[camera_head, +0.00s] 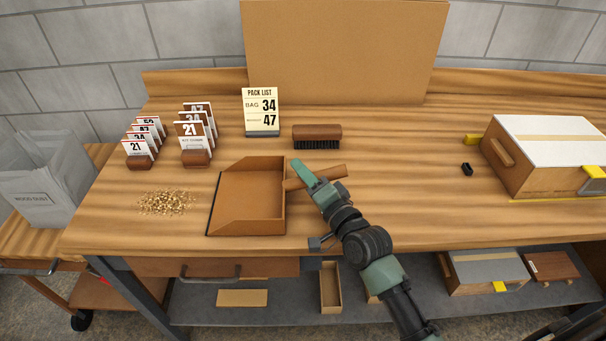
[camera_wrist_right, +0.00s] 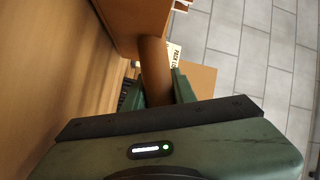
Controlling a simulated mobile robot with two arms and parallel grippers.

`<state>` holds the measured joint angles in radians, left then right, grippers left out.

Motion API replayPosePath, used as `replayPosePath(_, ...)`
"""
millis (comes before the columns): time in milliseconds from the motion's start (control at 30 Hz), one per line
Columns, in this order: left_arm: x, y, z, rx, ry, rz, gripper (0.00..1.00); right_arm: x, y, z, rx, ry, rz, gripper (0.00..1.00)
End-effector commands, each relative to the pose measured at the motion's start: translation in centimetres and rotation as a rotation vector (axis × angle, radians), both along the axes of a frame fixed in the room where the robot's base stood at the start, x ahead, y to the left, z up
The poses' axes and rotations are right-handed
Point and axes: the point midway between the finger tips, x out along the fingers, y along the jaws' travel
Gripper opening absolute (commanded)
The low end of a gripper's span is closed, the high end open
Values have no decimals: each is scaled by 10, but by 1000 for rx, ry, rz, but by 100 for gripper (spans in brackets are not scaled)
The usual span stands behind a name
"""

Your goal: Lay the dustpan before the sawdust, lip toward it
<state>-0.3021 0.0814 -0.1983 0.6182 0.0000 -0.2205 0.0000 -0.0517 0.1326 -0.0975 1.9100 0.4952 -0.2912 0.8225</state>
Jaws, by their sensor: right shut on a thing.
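The orange-brown dustpan (camera_head: 252,192) is on or just above the bench, with its dark lip at the left. The lip faces the sawdust (camera_head: 167,202), a loose pile to its left, with a strip of bare wood between them. The dustpan's handle (camera_head: 333,172) points right. My right gripper (camera_head: 308,180) is shut on the handle. The right wrist view also shows the handle (camera_wrist_right: 154,70) between the fingers, with the pan beyond it. Whether the pan's underside touches the bench cannot be told. My left gripper is not in view.
A brush (camera_head: 317,136) lies behind the dustpan, near a pack list card (camera_head: 262,110). Numbered card holders (camera_head: 195,158) stand behind the sawdust. A white-topped box (camera_head: 548,150) is at the right, with a small black object (camera_head: 467,169) beside it. The bench between is mostly clear.

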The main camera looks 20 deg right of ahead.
Motion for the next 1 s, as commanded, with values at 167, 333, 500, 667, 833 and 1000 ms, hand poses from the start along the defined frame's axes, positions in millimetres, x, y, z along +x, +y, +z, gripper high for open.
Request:
replayPosePath(167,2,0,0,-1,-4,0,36,0,0,-1,2,-4,0,0)
replayPosePath(333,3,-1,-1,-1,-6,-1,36,0,0,-3,2,-3,0,0)
replayPosePath(500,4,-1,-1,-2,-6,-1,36,0,0,-5,0,-1,0,48)
replayPosePath(667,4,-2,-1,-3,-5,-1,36,0,0,-5,0,-1,0,48)
replayPosePath(833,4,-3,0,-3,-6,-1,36,0,0,-2,0,-2,1,48)
replayPosePath(1000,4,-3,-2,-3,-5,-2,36,-18,-4,-4,0,1,1,48)
